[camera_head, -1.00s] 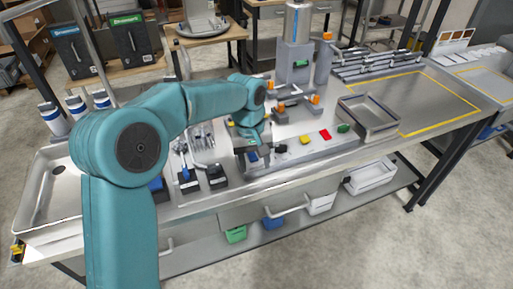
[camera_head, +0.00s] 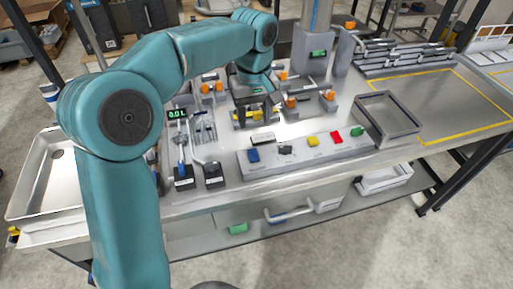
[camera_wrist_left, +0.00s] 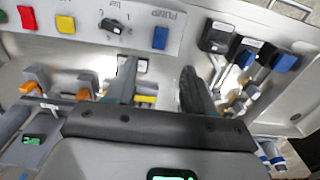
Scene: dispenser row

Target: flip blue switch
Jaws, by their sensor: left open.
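The blue switch (camera_head: 253,155) sits at the left end of a sloped grey control panel (camera_head: 310,157). It is a small blue block, also seen in the left wrist view (camera_wrist_left: 160,38) beside the word "PUMP". I cannot tell which way it is set. My left gripper (camera_head: 253,118) is open and empty, behind the panel's left part in the head view. In the left wrist view its two dark fingers (camera_wrist_left: 158,75) are spread and point toward the panel, with the blue switch beyond the tips, not touched. My right gripper is not in view.
The panel also carries a black knob (camera_head: 285,150), a yellow switch (camera_head: 313,141), a red switch (camera_head: 336,136) and a green switch (camera_head: 355,131). Two black boxes with levers (camera_head: 184,177) stand left of it. An empty metal tray (camera_head: 388,131) stands at the right. Orange-topped dispenser parts stand behind.

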